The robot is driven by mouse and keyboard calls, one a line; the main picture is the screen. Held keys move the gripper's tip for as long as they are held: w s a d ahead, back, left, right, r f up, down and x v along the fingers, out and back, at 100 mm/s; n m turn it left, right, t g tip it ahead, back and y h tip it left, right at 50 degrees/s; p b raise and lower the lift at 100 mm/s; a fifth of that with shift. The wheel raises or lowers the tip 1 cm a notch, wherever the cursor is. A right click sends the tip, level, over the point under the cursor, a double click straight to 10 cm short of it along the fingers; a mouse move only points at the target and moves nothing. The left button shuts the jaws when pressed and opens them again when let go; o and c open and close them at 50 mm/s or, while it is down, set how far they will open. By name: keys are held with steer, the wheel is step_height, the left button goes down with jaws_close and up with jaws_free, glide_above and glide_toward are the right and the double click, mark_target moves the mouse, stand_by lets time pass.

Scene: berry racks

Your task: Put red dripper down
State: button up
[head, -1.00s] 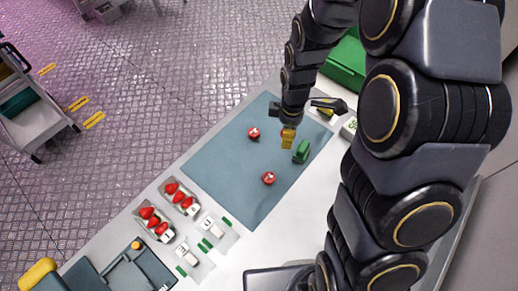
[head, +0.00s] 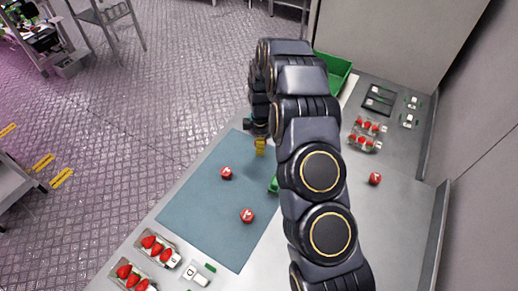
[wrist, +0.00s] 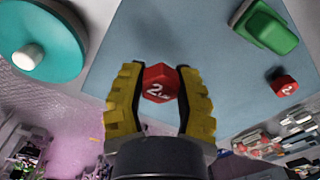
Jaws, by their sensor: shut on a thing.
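My gripper (wrist: 161,90) has yellow fingers and is shut on a red dripper (wrist: 160,82) marked "2", seen between the fingertips in the wrist view. In the head view my gripper (head: 260,147) is over the far part of a blue mat (head: 205,215); the held dripper is hidden there. Two more red drippers lie on the mat, one (head: 226,173) left of my gripper and one (head: 247,215) nearer. One loose red piece also shows in the wrist view (wrist: 284,86). I cannot tell how high the held dripper is above the mat.
A green block (head: 273,185) is partly hidden by my arm. Berry trays (head: 158,248) stand at the near left, others (head: 367,133) at the right. Another red piece (head: 375,178) lies on the right counter. A green crate (head: 334,70) stands at the back. The mat's left part is clear.

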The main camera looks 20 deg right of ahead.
steer(key=shift+w+f, duration=0.35)
steer(key=shift+w, duration=0.05)
steer(key=shift+w+f, duration=0.35)
steer(key=shift+f, duration=1.6)
steer(key=o, duration=0.7)
steer(key=shift+f, duration=0.15)
